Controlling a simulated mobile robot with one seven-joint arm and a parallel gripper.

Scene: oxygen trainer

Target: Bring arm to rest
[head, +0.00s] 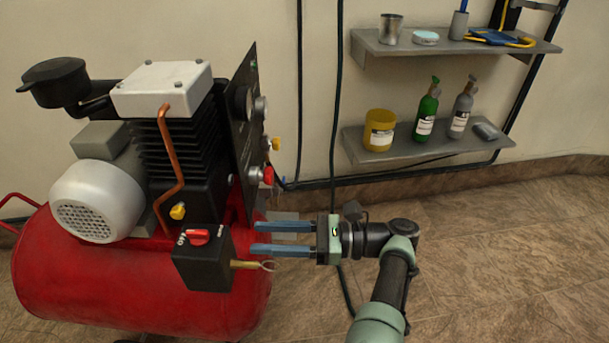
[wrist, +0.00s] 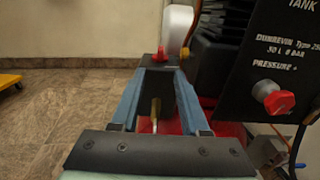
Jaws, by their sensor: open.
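My gripper (head: 256,238) is at the middle of the head view, its two blue fingers pointing left toward the compressor. The fingers are apart with nothing held between them. In the wrist view my gripper (wrist: 158,72) is also open, with a brass fitting and a red part of the compressor visible beyond the gap. The fingertips are close to the black switch box (head: 202,262) with its red knob (head: 199,237). I cannot tell whether they touch anything. My arm reaches in from the lower right.
A red compressor tank (head: 80,290) with a black gauge panel (head: 243,130) fills the left. Two wall shelves (head: 430,150) (head: 455,46) hold bottles, a yellow jar (head: 379,130) and small items. Dark hoses run down the wall. The tiled floor (head: 500,250) at right is clear.

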